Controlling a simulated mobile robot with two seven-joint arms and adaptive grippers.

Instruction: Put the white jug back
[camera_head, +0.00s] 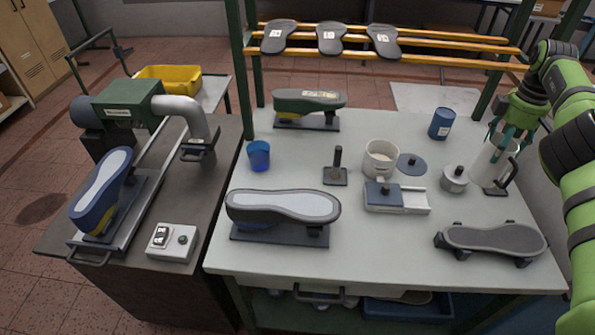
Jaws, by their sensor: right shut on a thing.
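The white jug (487,166) with a dark handle is at the right end of the white table. It looks slightly tilted. My right gripper (508,138) is shut on the upper part of the jug, its fingers at the rim. Whether the jug's bottom touches the table I cannot tell. My left gripper is not in view.
A small lidded pot (454,179), a blue can (441,124) and a white pot (380,159) stand left of the jug. A dark last on a stand (493,239) lies in front. A rack (370,55) holds soles behind. The table (400,260) is clear along its front edge.

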